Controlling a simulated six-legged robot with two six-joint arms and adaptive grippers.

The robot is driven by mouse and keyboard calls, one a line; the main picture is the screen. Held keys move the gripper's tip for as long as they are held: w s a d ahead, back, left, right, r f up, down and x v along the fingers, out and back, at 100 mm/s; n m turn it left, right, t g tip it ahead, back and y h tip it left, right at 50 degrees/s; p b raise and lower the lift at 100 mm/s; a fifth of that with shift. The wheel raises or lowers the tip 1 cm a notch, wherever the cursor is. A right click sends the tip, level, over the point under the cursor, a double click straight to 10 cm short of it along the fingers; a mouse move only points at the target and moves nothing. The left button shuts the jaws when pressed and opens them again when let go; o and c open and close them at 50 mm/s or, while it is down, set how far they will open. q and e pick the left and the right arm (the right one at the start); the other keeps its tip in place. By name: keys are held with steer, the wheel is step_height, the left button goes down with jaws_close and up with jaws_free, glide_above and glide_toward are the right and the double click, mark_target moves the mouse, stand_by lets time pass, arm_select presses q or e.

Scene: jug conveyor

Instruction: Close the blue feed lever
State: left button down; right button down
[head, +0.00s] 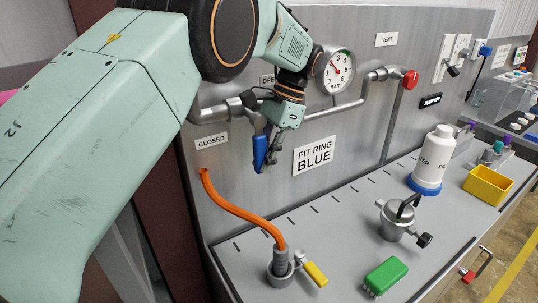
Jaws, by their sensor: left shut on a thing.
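The blue feed lever (259,151) hangs roughly straight down from the pipe valve on the upright grey panel, a little right of the CLOSED label (211,141). My left gripper (266,158) reaches in from the upper left and is shut on the blue lever, with its fingers pointing down. The OPEN label (267,79) is partly hidden behind my left arm. The valve body and the lever's upper end are partly covered by the gripper. My right gripper is not in view.
A gauge (334,71) and a red-handled valve (411,79) sit on the pipe to the right. Below, the bench holds an orange hose (235,209), a yellow-handled valve (316,273), a green brush (385,276), a metal lid fitting (399,218), a white jug (433,158) and a yellow bin (488,185).

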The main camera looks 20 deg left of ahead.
arm_select(q)
steer(key=shift+a+r, duration=0.15)
steer(key=shift+r, duration=0.05)
stand_by(0.3)
steer(key=c, duration=1.6)
jaws_free()
steer(key=o, duration=0.4)
steer(key=shift+s+f, duration=0.1)
steer(key=shift+s, duration=0.05)
steer(key=shift+w, duration=0.25)
steer(key=v, duration=0.7)
steer(key=shift+s+r, duration=0.15)
steer(key=shift+r, duration=0.05)
